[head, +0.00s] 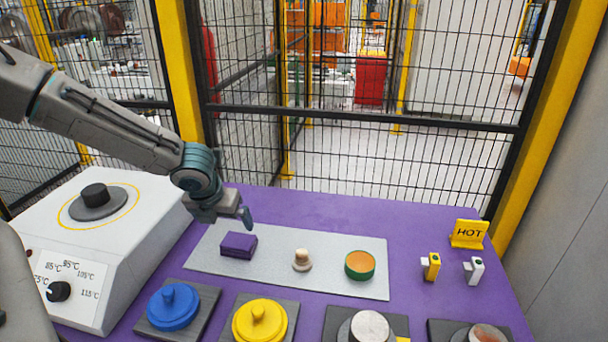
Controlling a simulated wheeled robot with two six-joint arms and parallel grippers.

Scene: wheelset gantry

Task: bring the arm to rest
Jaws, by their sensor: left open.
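My left arm comes in from the upper left, and my left gripper (246,216) hangs over the back left of the grey mat (330,262). The gripper points down, is open and holds nothing. It is just above and behind a purple block (239,245) on the mat, apart from it as far as I can see. My right gripper is not in view.
A beige knob-shaped piece (302,260) and a green-orange round piece (360,265) lie on the mat. A white dial machine (110,240) stands left. Blue (172,307) and yellow (260,320) lidded items are in front. Mesh fence behind.

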